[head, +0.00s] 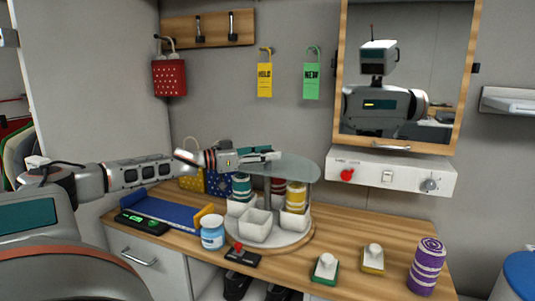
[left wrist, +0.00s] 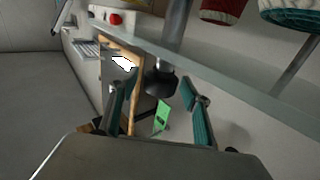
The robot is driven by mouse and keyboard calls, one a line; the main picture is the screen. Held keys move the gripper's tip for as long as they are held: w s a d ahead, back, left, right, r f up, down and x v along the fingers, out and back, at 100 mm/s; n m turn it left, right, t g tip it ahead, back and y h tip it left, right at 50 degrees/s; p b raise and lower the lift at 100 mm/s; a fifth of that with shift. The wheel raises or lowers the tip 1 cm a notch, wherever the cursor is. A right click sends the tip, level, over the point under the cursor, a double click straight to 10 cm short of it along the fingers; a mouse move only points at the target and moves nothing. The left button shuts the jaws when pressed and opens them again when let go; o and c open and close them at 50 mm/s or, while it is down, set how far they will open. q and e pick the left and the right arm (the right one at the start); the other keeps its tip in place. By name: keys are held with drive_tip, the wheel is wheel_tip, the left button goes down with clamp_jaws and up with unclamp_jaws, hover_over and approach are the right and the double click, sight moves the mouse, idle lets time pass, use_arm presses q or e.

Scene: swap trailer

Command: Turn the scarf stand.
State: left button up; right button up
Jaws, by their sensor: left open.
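My left gripper (head: 268,154) is open at the top of the stand, over the back left of the glass. In the left wrist view, which looks upside down, a dark knob (left wrist: 160,83) on the stand's pole lies between the open fingers (left wrist: 155,100). No contact is clear. My right gripper is not in view.
A blue-white jar (head: 212,232), a small red-knobbed box (head: 242,255), green and yellow stamp-like blocks (head: 325,268) and a purple scarf roll (head: 427,266) stand on the wooden counter (head: 350,238). A mirror (head: 404,70) and tags (head: 311,80) hang on the wall behind.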

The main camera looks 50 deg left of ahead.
use_arm(q)
drive_tip(key=shift+v, duration=1.55)
drive_tip(key=v, duration=0.9)
